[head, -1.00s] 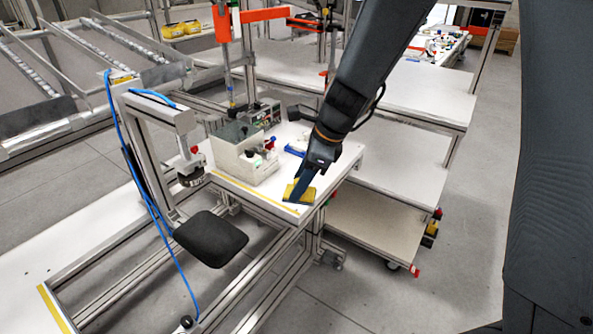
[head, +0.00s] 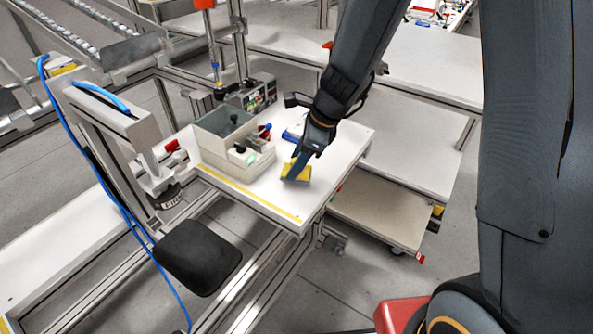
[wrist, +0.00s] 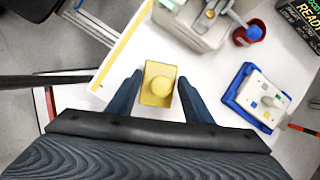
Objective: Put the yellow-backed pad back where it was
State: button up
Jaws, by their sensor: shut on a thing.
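The yellow-backed pad (head: 303,170) is in my gripper (head: 298,172), over the white table top near its right side. In the wrist view the pad (wrist: 158,84) shows its yellow back with a round raised knob, between the two dark fingers of my gripper (wrist: 158,90). The gripper is shut on it. The pad's underside is hidden, and I cannot tell whether it touches the table. A blue tray (wrist: 238,88) with a pale block on it lies to the right of the pad; it also shows behind my gripper in the head view (head: 292,134).
A grey bin box (head: 222,128) with tools stands left of my gripper, with a red cup (wrist: 246,35) beside it. A yellow strip (head: 248,192) runs along the table's front edge. A black seat (head: 198,256) is in front. The table's front right corner is clear.

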jog(key=shift+f, duration=1.6)
jog(key=shift+f, duration=0.1)
jog(key=o, duration=0.9)
jog(key=shift+o, duration=0.2)
jog(key=shift+d+r, duration=0.1)
jog(key=shift+r, duration=0.35)
jog(key=v, duration=1)
jog(key=s+d+n+h, duration=0.4)
jog(key=s+d+n, duration=0.7)
jog(key=n, duration=0.9)
jog(key=s, duration=0.2)
jog(key=shift+s+d+f, duration=0.15)
jog(key=shift+s+f, duration=0.2)
